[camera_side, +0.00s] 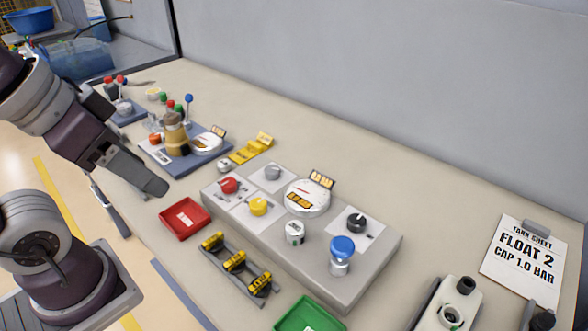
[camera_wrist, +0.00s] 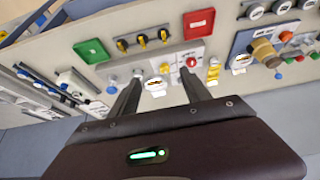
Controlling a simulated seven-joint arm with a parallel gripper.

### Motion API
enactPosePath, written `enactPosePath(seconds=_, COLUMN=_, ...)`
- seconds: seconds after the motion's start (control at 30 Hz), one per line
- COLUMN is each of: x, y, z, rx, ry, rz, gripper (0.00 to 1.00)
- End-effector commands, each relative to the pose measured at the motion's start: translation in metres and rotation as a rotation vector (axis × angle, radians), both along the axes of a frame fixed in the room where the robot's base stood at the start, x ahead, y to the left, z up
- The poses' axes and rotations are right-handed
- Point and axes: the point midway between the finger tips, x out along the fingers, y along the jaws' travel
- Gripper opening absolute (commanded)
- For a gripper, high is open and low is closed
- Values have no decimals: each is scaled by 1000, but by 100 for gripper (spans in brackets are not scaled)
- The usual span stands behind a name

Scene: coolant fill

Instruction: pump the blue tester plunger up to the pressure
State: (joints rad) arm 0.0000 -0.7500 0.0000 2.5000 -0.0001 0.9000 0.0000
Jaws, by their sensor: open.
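The blue plunger (camera_side: 341,248) stands upright in a clear body at the right front of the long grey panel in the side view. A round white gauge (camera_side: 308,196) with orange-marked labels sits behind it, near the panel's middle; its reading is too small to tell. My gripper (camera_side: 152,186) hangs above the bench's left part, well left of the plunger and apart from it. In the wrist view my gripper (camera_wrist: 163,92) has its two fingers apart with nothing held between them. The panel shows beyond the fingertips.
The panel also bears a red knob (camera_side: 229,185), a yellow knob (camera_side: 258,206) and a black knob (camera_side: 357,223). A red tray (camera_side: 185,218), a rack of yellow clips (camera_side: 235,262) and a green tray (camera_side: 310,316) lie in front. A sheet (camera_side: 522,262) reads "FLOAT 2, CAP 1.0 BAR".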

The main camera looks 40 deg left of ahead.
Motion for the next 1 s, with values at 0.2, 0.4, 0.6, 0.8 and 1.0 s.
enactPosePath(seconds=0.2, x=0, y=0, z=0, rx=0, ry=0, rz=0, gripper=56)
enactPosePath(seconds=0.4, x=0, y=0, z=0, rx=0, ry=0, rz=0, gripper=56)
enactPosePath(seconds=0.6, x=0, y=0, z=0, rx=0, ry=0, rz=0, gripper=56)
enactPosePath(seconds=0.8, x=0, y=0, z=0, rx=1, ry=1, rz=-3, gripper=46)
enactPosePath(seconds=1.0, x=38, y=-17, z=31, rx=87, ry=80, rz=-241, gripper=7)
